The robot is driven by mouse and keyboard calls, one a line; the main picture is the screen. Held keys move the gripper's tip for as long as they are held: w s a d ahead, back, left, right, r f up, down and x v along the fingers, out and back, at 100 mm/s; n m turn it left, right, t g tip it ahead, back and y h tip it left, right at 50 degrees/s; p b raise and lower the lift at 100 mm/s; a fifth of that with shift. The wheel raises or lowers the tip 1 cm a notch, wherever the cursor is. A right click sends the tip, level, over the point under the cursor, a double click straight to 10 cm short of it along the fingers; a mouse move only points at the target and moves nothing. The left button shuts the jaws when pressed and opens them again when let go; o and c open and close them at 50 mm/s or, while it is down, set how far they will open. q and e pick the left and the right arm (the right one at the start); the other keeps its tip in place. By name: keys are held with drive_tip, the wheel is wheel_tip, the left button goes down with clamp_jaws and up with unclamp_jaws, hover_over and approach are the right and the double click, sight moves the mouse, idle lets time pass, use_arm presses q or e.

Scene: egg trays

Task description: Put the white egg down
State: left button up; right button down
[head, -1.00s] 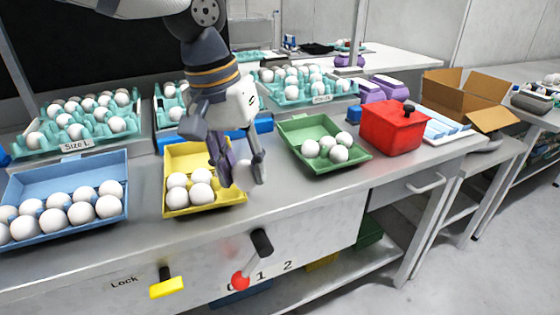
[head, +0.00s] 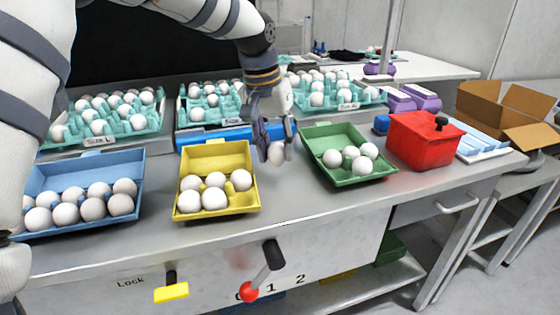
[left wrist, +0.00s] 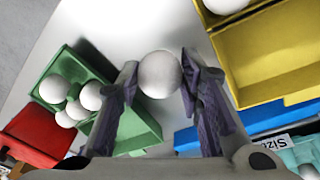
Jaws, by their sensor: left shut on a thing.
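My left gripper (head: 275,142) is shut on a white egg (head: 277,154), held over the gap between the yellow carton and the green carton. The egg also shows in the left wrist view (left wrist: 160,74), between the two fingertips. The open yellow carton (head: 216,159) holds several white eggs in the head view. The open green carton (head: 368,176) holds several eggs and has bare room around them. The open blue carton (head: 62,171) at the left holds several eggs. My right gripper is not in view.
A red box (head: 421,141) with a black knob stands right of the green carton. Teal trays of eggs (head: 112,136) line the back. A drawer handle (head: 458,203) and a red-ended lever (head: 262,270) are at the front. The metal counter is clear between the yellow and green cartons.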

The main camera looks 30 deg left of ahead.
sight(277, 161)
use_arm(q)
drive_tip(key=shift+w+a+f, duration=0.15)
drive_tip(key=shift+w+f, duration=0.1)
drive_tip(key=shift+f, duration=0.1)
drive_tip(key=f, duration=0.3)
drive_tip(key=shift+w+a+f, duration=0.1)
drive_tip(key=shift+w+f, duration=0.05)
drive_tip(key=shift+w, duration=0.05)
drive_tip(key=o, duration=0.7)
drive_tip(key=shift+f, duration=0.1)
drive_tip(key=shift+c, duration=0.2)
